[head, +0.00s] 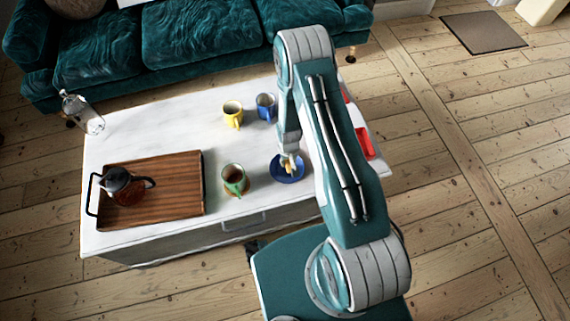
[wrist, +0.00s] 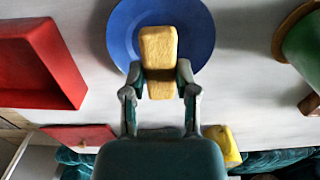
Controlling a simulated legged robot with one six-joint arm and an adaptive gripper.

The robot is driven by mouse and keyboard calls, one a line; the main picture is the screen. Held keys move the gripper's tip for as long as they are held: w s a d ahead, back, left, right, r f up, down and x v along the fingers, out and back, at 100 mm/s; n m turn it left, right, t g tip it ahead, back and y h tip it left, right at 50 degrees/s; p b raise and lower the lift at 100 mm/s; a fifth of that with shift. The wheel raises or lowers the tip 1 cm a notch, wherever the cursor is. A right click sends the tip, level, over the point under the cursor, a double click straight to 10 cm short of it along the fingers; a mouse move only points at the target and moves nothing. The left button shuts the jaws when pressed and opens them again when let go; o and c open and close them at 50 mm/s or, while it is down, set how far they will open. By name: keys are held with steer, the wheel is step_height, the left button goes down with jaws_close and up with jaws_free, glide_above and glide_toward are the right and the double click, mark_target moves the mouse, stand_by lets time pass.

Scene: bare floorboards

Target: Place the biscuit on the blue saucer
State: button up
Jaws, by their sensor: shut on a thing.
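The biscuit (wrist: 158,46) is a yellow-tan block held between the fingers of my gripper (wrist: 158,72) in the wrist view. In the head view the biscuit (head: 289,168) shows at my gripper's tip (head: 290,160). The blue saucer (head: 287,176) lies on the white table, and the biscuit is over it. In the wrist view the saucer (wrist: 125,30) spreads behind the biscuit on both sides. I cannot tell whether the biscuit touches the saucer.
A green mug (head: 234,180) stands left of the saucer. A yellow mug (head: 232,113) and a blue mug (head: 265,106) stand behind. A wooden tray (head: 170,185) holds a teapot (head: 120,183). A red container (wrist: 35,62) is near my gripper.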

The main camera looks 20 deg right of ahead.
mark_target(288, 164)
steer(key=shift+w+d+f, duration=0.2)
steer(key=shift+w+f, duration=0.3)
steer(key=shift+f, duration=0.25)
step_height(288, 164, down, 3)
steer(key=shift+w+f, duration=0.1)
steer(key=shift+w, duration=0.05)
steer(key=shift+a+f, duration=0.1)
steer(key=shift+a, duration=0.25)
steer(key=shift+d+f, duration=0.2)
steer(key=shift+f, duration=0.05)
steer(key=o, duration=0.8)
steer(key=shift+a, duration=0.1)
